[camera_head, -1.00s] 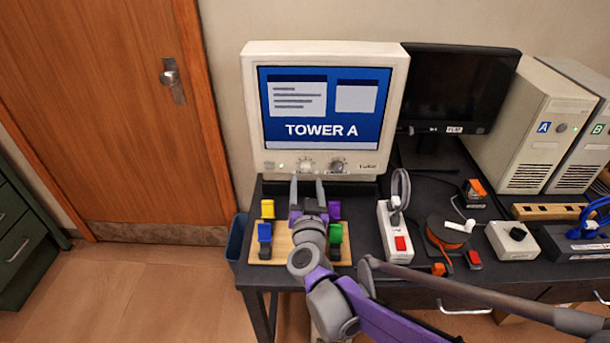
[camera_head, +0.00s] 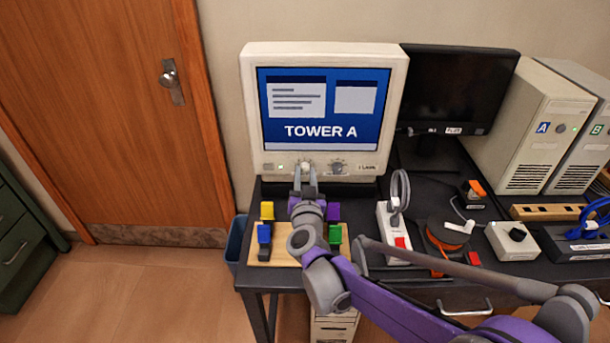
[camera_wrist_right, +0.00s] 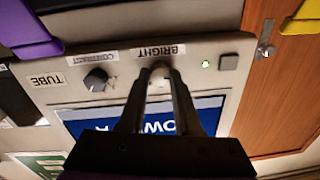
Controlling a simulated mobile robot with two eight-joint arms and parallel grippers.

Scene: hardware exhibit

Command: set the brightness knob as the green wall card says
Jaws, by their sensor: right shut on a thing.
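The beige monitor (camera_head: 400,110) shows a blue screen reading "TOWER A". My right gripper (camera_head: 305,168) is at its front panel, with its fingers closed on the brightness knob (camera_wrist_right: 160,70). In the right wrist view, this knob is pale, sits by the "BRIGHT" label (camera_wrist_right: 158,52), and is partly hidden between the fingertips (camera_wrist_right: 160,76). The dark contrast knob (camera_wrist_right: 97,80) is beside it and untouched. A green-edged card (camera_wrist_right: 38,163) shows partly at the lower left of the wrist view; its text is unreadable. My left gripper is not in view.
A wooden board (camera_head: 262,257) with coloured blocks stands below the monitor, under my right arm. A black monitor (camera_head: 455,90), a white power strip (camera_head: 385,225) and beige tower A (camera_head: 535,125) are to the right. A door (camera_head: 100,100) is at the left.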

